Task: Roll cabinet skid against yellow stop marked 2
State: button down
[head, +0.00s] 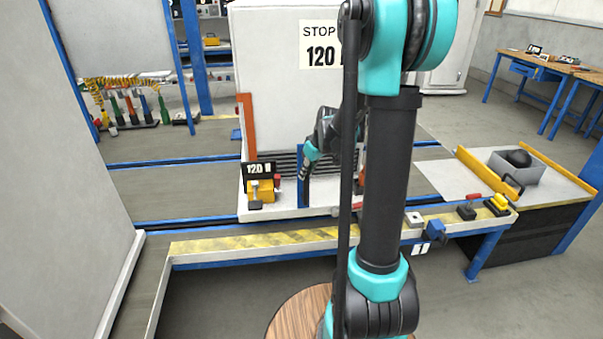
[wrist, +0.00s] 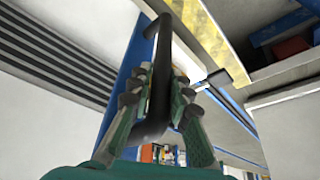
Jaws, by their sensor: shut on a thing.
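The pale cabinet (head: 270,80) stands upright on a light skid (head: 290,212) over blue-edged rails; a sign on it reads STOP and 120. A black handle (wrist: 153,130) runs between the fingers of my gripper (wrist: 167,98) in the wrist view, beside a blue upright. My gripper is shut on this handle. In the head view my gripper (head: 308,165) is low at the cabinet front, partly hidden by my arm. I cannot make out a stop marked 2; a plate marked 1 (head: 420,249) is on the front rail.
A yellow block (head: 261,190) sits at the skid's left, below a black 120 label. A yellow bar (head: 487,172) and grey tray (head: 527,172) are at right. A striped yellow edge (head: 250,242) runs in front. A large pale panel (head: 60,200) stands at left.

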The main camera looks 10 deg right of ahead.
jog(key=shift+d, duration=0.6)
jog(key=c, duration=1.4)
grip_release()
jog(key=shift+d, duration=0.25)
jog(key=shift+a, duration=0.25)
jog(key=v, duration=1.2)
jog(key=shift+a, duration=0.1)
